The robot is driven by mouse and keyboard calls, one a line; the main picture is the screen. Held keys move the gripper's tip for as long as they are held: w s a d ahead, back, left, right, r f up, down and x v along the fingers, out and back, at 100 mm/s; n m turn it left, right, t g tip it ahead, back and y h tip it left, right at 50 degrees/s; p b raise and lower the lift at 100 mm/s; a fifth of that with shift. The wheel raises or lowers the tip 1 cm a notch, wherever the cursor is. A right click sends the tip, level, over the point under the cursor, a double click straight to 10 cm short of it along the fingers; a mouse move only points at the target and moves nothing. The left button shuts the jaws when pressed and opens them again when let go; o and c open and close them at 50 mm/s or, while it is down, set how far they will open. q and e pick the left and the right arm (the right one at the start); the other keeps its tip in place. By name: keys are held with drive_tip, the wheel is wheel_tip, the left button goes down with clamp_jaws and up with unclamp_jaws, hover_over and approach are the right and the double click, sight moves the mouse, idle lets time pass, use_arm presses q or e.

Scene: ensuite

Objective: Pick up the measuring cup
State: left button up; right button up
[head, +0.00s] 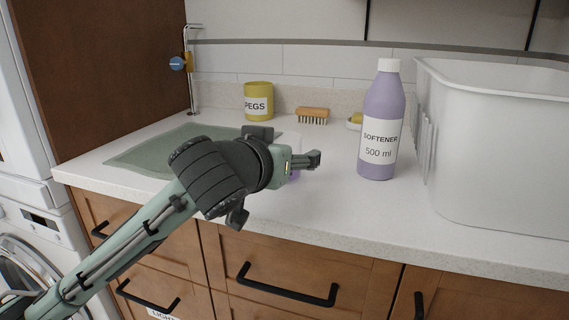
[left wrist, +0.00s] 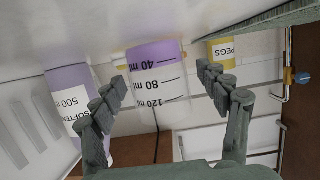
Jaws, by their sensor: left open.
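The measuring cup (left wrist: 158,85) stands between the two open fingers of my left gripper (left wrist: 160,82) in the left wrist view, which is turned upside down. It is whitish with black ml marks, and its bottom part is purple. In the head view the cup (head: 293,140) is mostly hidden behind my left gripper (head: 308,160); only a pale upper edge and a bit of purple show. The fingers are on either side of the cup, and I see no clear contact. My right gripper is not in view.
A purple softener bottle (head: 381,125) and a large white tub (head: 495,150) stand to the right. A yellow pegs pot (head: 258,101), a brush (head: 312,115) and a yellow item on a small dish (head: 355,122) are behind. A green mat (head: 150,155) lies left.

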use_arm(q)
drive_tip(key=shift+c, duration=0.5)
drive_tip(key=c, duration=1.2)
drive_tip(key=shift+r, duration=0.2)
